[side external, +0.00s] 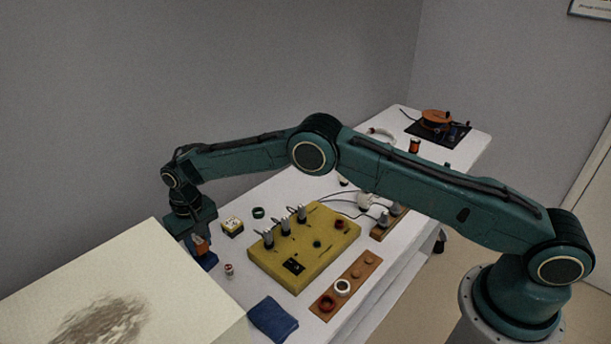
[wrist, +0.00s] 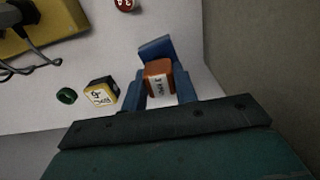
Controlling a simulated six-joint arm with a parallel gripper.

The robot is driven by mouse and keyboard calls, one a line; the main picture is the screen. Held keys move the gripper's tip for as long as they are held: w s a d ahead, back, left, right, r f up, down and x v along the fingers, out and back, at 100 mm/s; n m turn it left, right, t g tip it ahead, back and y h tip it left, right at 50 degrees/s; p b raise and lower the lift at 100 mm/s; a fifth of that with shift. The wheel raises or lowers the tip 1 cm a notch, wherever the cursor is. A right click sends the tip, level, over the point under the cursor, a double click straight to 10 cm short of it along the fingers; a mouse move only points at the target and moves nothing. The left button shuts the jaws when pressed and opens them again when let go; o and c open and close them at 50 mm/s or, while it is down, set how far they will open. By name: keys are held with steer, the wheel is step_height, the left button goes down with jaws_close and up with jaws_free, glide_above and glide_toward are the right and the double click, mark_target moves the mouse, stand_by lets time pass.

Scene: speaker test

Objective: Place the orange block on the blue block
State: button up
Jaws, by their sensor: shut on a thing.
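The orange block (side external: 201,245) is between the fingers of my gripper (side external: 200,240), which is shut on it. In the wrist view, the orange block (wrist: 158,72) has a white label with dark print and sits between the fingertips of my gripper (wrist: 163,88). A blue block (side external: 207,261) shows just below the orange block in the side view. In the wrist view, the blue block (wrist: 154,48) shows just past the orange block and is partly hidden by it. I cannot tell whether the two blocks touch.
A yellow-and-black box (side external: 232,227), a green ring (side external: 258,212) and a small red-and-white piece (side external: 229,270) stand nearby. A yellow panel with switches (side external: 340,228) is to the right. A dark blue cloth (side external: 272,319) lies at the table's front edge. A pale box (side external: 150,265) is at left.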

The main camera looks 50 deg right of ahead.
mark_target(199, 240)
steer(key=shift+f, duration=0.1)
steer(key=o, duration=1)
steer(key=shift+c, duration=0.2)
step_height(199, 240, up, 12)
steer(key=shift+r, duration=0.25)
stand_by(0.5)
